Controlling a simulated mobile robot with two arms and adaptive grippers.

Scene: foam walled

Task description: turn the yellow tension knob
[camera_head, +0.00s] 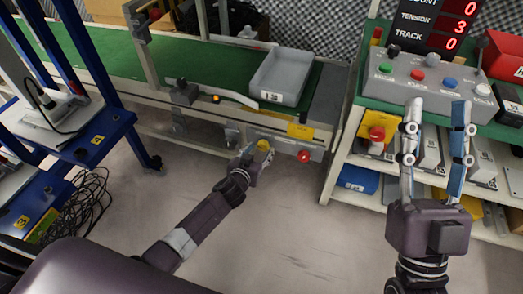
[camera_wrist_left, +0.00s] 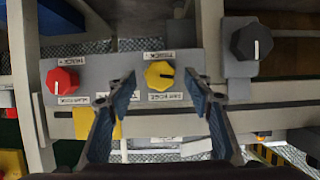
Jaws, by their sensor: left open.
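The yellow tension knob (camera_head: 264,145) sits on a grey panel on the side of the conveyor frame. In the left wrist view the yellow knob (camera_wrist_left: 159,74) has a dark pointer line pointing right. My left gripper (camera_head: 257,152) is at the panel. In the wrist view its open fingers (camera_wrist_left: 161,82) stand to either side of the knob, with a gap on each side. Whether they reach the knob's depth I cannot tell. My right gripper (camera_head: 437,104) is open and empty in front of the control box. The display (camera_head: 431,24) shows TENSION 3 and TRACK 0.
A red knob (camera_wrist_left: 62,82) is left of the yellow one in the wrist view, and a black knob (camera_wrist_left: 251,42) is right. A grey bin (camera_head: 281,76) sits on the green conveyor. A blue rack (camera_head: 85,145) and cables (camera_head: 80,205) stand left. Floor between is clear.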

